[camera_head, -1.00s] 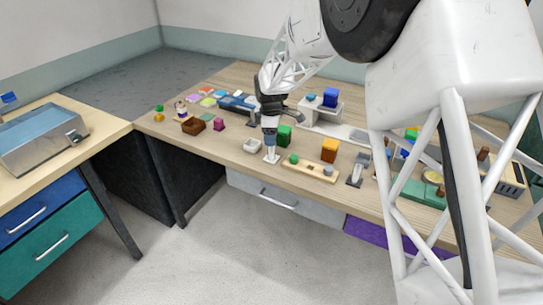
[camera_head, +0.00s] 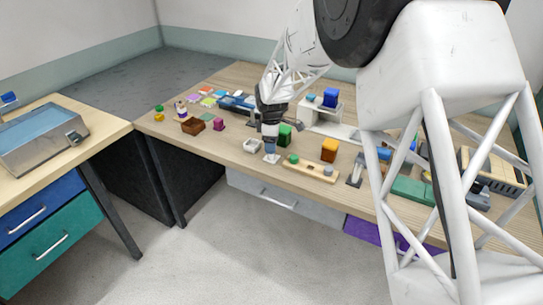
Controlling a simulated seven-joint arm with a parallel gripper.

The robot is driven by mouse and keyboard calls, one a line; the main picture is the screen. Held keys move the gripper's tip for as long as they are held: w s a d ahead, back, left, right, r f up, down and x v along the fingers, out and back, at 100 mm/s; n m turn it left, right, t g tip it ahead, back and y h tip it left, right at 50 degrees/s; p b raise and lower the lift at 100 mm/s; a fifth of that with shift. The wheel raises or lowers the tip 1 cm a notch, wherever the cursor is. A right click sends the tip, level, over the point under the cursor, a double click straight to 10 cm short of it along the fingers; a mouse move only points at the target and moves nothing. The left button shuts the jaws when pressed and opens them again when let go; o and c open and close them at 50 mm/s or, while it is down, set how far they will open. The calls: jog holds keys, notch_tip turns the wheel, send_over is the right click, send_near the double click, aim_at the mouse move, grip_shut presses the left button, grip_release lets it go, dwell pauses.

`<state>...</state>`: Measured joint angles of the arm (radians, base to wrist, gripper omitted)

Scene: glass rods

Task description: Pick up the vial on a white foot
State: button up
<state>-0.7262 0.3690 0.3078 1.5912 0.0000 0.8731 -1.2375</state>
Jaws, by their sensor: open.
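The vial (camera_head: 270,147) looks like a small upright bluish-grey tube on a square white foot (camera_head: 271,158), near the front edge of the wooden table. My gripper (camera_head: 270,131) is directly above it, pointing down, with its fingertips at or around the vial's top. The jaws are open. At this size I cannot tell whether the fingers touch the vial.
A white bowl (camera_head: 252,146) stands close left of the vial. A green block (camera_head: 285,135) is just behind right, and a wooden strip with pegs (camera_head: 311,169) lies to the right. The space in front is the table edge.

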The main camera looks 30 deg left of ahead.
jog(key=shift+f, duration=2.2)
jog(key=c, duration=1.1)
jog(key=shift+o, duration=0.2)
jog(key=shift+r, duration=0.15)
jog(key=shift+r, duration=1.45)
jog(key=shift+s+d+r, duration=0.15)
jog(key=shift+d+r, duration=0.05)
jog(key=s+d+r, duration=0.1)
jog(key=s+d, duration=0.9)
jog(key=s, duration=0.1)
jog(key=shift+s+r, duration=0.2)
jog(key=shift+s, duration=0.15)
